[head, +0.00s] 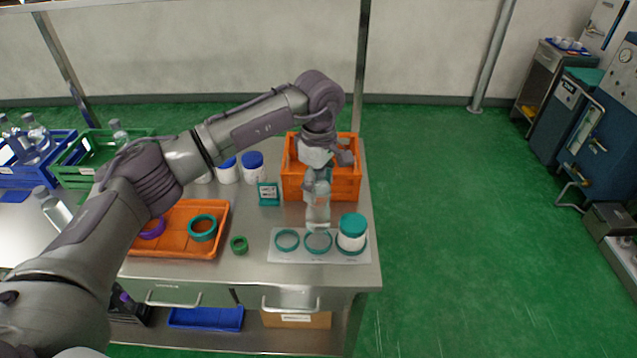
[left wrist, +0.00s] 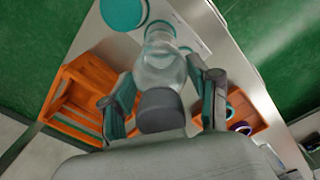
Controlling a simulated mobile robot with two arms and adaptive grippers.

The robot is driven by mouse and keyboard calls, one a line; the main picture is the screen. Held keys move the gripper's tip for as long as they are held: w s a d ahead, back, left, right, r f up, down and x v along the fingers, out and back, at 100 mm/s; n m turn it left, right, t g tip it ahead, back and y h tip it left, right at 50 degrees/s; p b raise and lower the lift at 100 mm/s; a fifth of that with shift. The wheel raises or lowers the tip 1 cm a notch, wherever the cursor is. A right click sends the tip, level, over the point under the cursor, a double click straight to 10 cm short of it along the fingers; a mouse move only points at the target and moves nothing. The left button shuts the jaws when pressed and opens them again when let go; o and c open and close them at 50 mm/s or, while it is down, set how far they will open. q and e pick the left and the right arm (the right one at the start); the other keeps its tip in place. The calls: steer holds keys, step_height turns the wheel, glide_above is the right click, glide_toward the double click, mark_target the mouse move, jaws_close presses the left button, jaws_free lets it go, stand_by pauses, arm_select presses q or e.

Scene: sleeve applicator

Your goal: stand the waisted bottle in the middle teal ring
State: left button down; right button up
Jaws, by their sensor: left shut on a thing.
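The waisted bottle (head: 318,214), clear with a grey cap, hangs upright in my left gripper (head: 319,181), which is shut on it near the top. In the left wrist view the bottle (left wrist: 160,66) sits between the fingers of the gripper (left wrist: 163,92), cap toward the palm. The middle teal ring (head: 318,250) lies on a pale plate (head: 277,257) directly below the bottle. The bottle's base is at or just above the ring; I cannot tell whether it touches. My right gripper is not in view.
On the plate, the left teal ring (head: 287,249) is empty, and a white jar with a teal lid (head: 352,226) stands in the right one. An orange crate (head: 345,188) is behind. An orange tray (head: 178,246) with loose rings and a green ring (head: 239,245) are left.

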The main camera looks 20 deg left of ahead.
arm_select(q)
steer(key=shift+f, duration=0.15)
steer(key=shift+f+b, duration=2.85)
steer(key=shift+f, duration=0.55)
jaws_free()
steer(key=shift+r+p, duration=2.15)
steer(key=shift+r, duration=2.4)
